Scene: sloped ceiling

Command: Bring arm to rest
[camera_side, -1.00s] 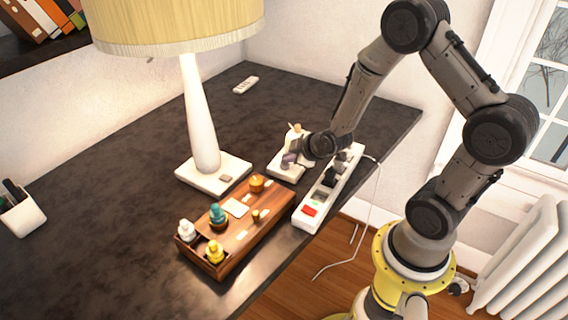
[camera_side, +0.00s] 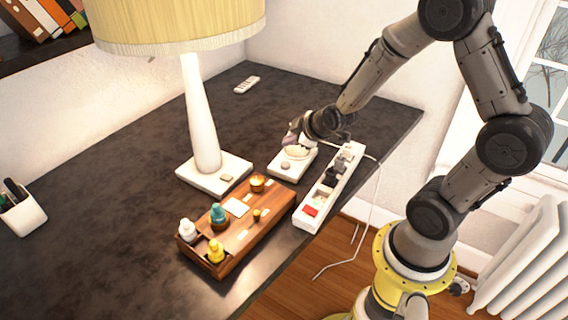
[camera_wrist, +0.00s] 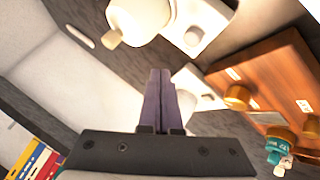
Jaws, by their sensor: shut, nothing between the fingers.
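My gripper (camera_side: 291,138) is up and tilted above the far edge of a small white device with a round grey knob (camera_side: 286,166) on the dark desk. Its dark wrist partly covers the device's back in the side view. In the wrist view the two purple-grey fingers of my gripper (camera_wrist: 157,98) lie together with nothing between them. My arm is bent, with its elbow high on the right, and reaches out over the desk.
A white power strip (camera_side: 346,160) with a red switch lies beside the device, its cable hanging off the desk. A wooden tray (camera_side: 262,222) with several small bottles stands in front. A lamp (camera_side: 203,120) stands left. The remote (camera_side: 247,84) lies behind.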

